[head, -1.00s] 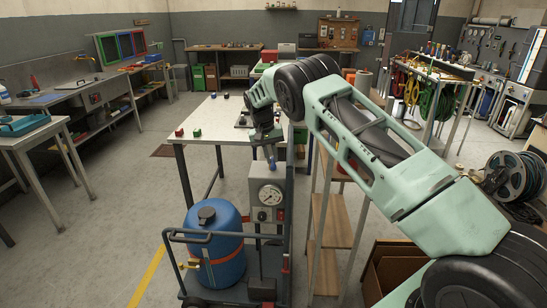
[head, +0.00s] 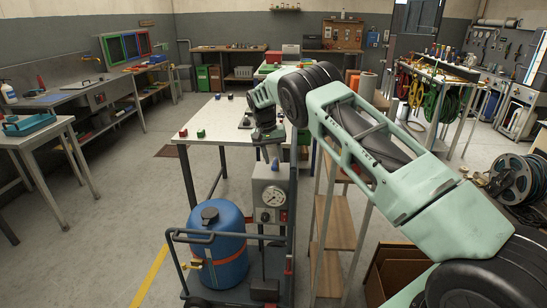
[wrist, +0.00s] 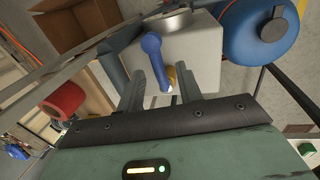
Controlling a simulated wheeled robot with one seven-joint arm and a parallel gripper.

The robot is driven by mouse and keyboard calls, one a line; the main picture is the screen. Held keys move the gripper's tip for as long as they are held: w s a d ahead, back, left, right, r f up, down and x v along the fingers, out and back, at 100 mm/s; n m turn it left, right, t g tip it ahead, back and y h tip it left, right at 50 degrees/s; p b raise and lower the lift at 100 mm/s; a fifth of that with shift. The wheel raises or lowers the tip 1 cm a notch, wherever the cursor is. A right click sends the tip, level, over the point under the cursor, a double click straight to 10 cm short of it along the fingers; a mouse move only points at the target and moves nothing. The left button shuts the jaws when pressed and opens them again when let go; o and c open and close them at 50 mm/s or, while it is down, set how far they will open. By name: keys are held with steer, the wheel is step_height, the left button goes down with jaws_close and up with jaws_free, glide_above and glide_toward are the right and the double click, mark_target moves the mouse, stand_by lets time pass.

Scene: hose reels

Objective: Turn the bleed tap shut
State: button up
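The blue tap lever (wrist: 154,62) stands out from a pale grey box in the wrist view, with a small brass part (wrist: 173,76) beside it. The box (head: 270,180) carries a round white gauge (head: 272,195) in the head view, on a wheeled cart. My gripper (wrist: 160,90) is open. Its dark fingers lie on either side of the lever's end, with visible gaps and no clear contact. In the head view my gripper (head: 268,142) points down just above the box and hides most of the lever.
A blue tank (head: 218,250) with a black cap stands on the cart, left of the box. The cart's dark rail (head: 190,234) runs around the tank. A white-topped table (head: 212,125) is behind, and a wooden shelf rack (head: 335,225) stands close on the right.

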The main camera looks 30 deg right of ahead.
step_height(320, 180, up, 17)
steer(key=w+a+p, duration=0.2)
steer(key=shift+a, duration=0.4)
stand_by(0.7)
